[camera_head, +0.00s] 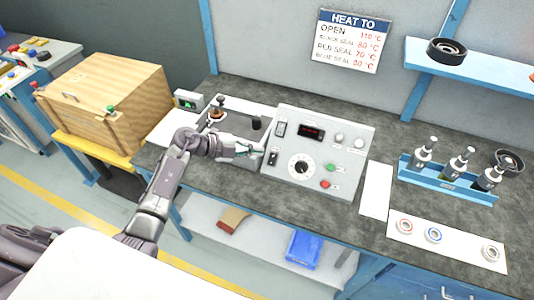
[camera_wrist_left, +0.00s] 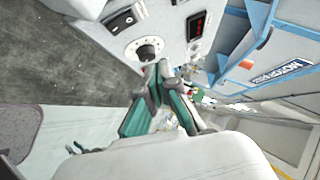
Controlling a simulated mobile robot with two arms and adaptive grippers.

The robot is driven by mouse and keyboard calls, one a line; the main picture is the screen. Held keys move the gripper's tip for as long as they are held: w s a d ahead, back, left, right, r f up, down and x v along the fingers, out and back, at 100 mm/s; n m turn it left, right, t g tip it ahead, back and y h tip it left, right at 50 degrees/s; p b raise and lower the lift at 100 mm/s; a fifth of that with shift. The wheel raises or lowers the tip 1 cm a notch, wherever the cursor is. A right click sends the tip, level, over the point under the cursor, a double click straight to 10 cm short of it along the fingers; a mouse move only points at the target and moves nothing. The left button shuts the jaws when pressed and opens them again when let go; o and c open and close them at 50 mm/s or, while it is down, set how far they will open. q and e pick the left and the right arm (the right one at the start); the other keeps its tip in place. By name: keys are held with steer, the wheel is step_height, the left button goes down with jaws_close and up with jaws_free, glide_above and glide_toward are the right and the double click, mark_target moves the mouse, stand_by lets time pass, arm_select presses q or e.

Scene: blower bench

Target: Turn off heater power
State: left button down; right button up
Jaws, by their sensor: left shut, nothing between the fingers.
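The heater control box (camera_head: 318,150) is a light grey panel standing on the bench. My left gripper (camera_head: 264,150) is shut and empty, close to the panel's left edge by the lower switch. In the left wrist view its fingertips (camera_wrist_left: 160,68) are in front of the dial (camera_wrist_left: 146,49); contact cannot be told. A rocker switch (camera_wrist_left: 122,21) also shows there. My right gripper is out of view.
A bottle rack (camera_head: 447,181) and a white mat with rings (camera_head: 446,243) are on the right of the bench. A small tray fixture (camera_head: 237,120) lies behind my left gripper. A wooden box (camera_head: 103,98) stands at left. A sign (camera_head: 347,40) lists temperatures.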

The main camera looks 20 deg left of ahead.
arm_select(q)
steer(key=s+a+r+b, duration=0.1)
steer(key=a+r, duration=0.1)
steer(key=a, duration=0.3)
steer(key=shift+s+a+r, duration=0.25)
steer(key=shift+s+r, duration=0.15)
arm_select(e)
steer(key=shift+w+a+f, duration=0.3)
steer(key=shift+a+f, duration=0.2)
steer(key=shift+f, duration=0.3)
arm_select(q)
steer(key=shift+d, duration=0.1)
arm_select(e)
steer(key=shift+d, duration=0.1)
